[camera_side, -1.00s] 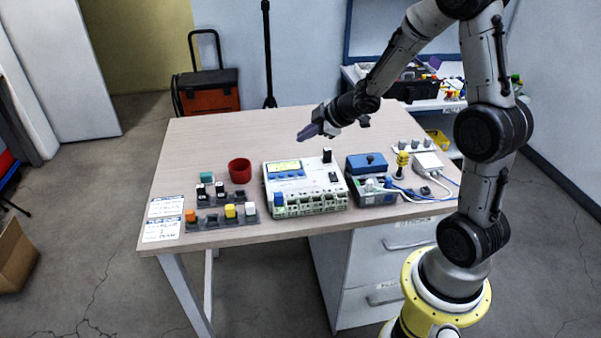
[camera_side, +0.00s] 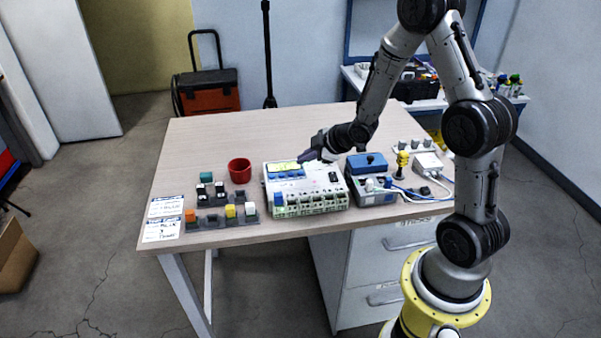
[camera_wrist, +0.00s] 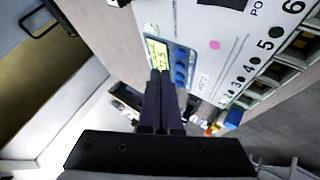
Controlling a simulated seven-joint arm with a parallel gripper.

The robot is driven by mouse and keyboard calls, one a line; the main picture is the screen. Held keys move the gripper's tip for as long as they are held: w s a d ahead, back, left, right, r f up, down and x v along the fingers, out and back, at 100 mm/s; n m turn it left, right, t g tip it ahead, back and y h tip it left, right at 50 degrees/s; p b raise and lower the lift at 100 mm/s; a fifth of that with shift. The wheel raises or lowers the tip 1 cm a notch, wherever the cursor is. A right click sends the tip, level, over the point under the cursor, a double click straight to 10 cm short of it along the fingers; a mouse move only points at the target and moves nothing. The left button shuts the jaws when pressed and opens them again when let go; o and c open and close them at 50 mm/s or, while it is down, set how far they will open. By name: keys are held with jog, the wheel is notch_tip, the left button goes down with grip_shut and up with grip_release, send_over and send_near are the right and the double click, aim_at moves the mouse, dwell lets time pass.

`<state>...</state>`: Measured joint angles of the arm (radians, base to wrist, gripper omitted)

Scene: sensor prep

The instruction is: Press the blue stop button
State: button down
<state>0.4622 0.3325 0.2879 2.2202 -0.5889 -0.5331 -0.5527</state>
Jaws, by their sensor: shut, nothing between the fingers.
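A white control box (camera_side: 307,194) stands on the table. Its top-left panel has a yellow-green screen (camera_side: 284,166) and a row of blue buttons (camera_side: 287,175). The buttons also show in the wrist view (camera_wrist: 180,68), beside the screen (camera_wrist: 158,54); I cannot read which one is marked stop. My gripper (camera_side: 303,158) is shut and empty, pointing down at the panel's right end in the side view. In the wrist view my fingertips (camera_wrist: 161,76) overlap the screen's lower end, close to the buttons. Contact cannot be told.
A blue-topped box (camera_side: 367,164) with cables stands right of the control box. A red cup (camera_side: 239,171) and several coloured blocks on grey racks (camera_side: 214,222) lie to the left. A blue block (camera_side: 279,200) sits at the control box's front-left edge. The table's back left is clear.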

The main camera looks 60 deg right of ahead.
jog(key=shift+f, duration=0.7)
jog(key=shift+f, duration=0.1)
dwell(1.5)
jog(key=shift+f, duration=0.3)
jog(key=shift+f, duration=0.4)
dwell(0.7)
dwell(0.3)
jog(key=shift+r, duration=0.8)
jog(key=shift+r, duration=2.55)
